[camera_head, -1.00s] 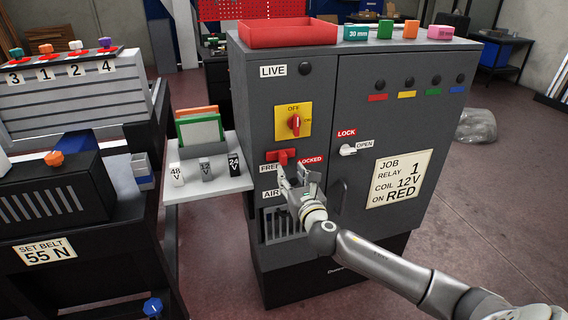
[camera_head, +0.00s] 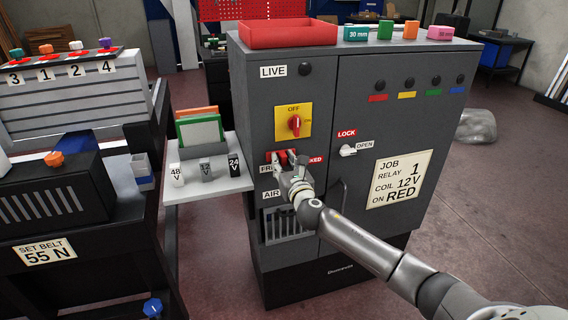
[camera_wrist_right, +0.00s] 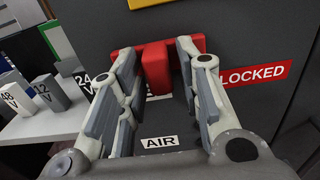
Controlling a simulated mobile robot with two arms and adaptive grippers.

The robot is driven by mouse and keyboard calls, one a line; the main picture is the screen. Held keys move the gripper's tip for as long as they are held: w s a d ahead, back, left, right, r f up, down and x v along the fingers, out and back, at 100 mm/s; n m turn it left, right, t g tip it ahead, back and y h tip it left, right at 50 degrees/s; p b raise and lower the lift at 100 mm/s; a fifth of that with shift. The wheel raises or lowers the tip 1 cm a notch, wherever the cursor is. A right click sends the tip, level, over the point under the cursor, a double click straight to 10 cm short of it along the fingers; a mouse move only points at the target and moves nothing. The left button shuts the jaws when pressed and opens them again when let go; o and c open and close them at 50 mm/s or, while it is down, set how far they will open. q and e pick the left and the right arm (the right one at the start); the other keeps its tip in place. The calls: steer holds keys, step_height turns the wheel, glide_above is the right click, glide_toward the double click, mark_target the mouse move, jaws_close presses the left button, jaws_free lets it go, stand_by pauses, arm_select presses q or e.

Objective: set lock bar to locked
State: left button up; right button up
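The lock bar is a red handle on a red plate, on the front of the grey cabinet. It shows in the head view (camera_head: 281,156) between the FREE label and the LOCKED label, partly covered by my gripper. In the right wrist view the lock bar (camera_wrist_right: 155,70) stands upright between my fingers. My right gripper (camera_head: 286,166) is open, with one finger on each side of the handle; it also shows in the right wrist view (camera_wrist_right: 158,85). A small gap shows on the right finger's side. My left gripper is not in view.
Above the bar is a red rotary switch (camera_head: 295,123) on a yellow plate. To the right is a white LOCK/OPEN handle (camera_head: 348,150). A side shelf (camera_head: 205,185) at left holds voltage blocks. A red tray (camera_head: 288,36) sits on top of the cabinet.

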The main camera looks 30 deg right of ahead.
jaws_close()
steer(key=d, duration=0.2)
steer(key=s+d, duration=0.1)
steer(key=d, duration=0.2)
steer(key=shift+s+d, duration=0.2)
steer(key=shift+d, duration=0.1)
steer(key=shift+o, duration=1.6)
jaws_free()
steer(key=shift+a, duration=0.1)
steer(key=v, duration=1.2)
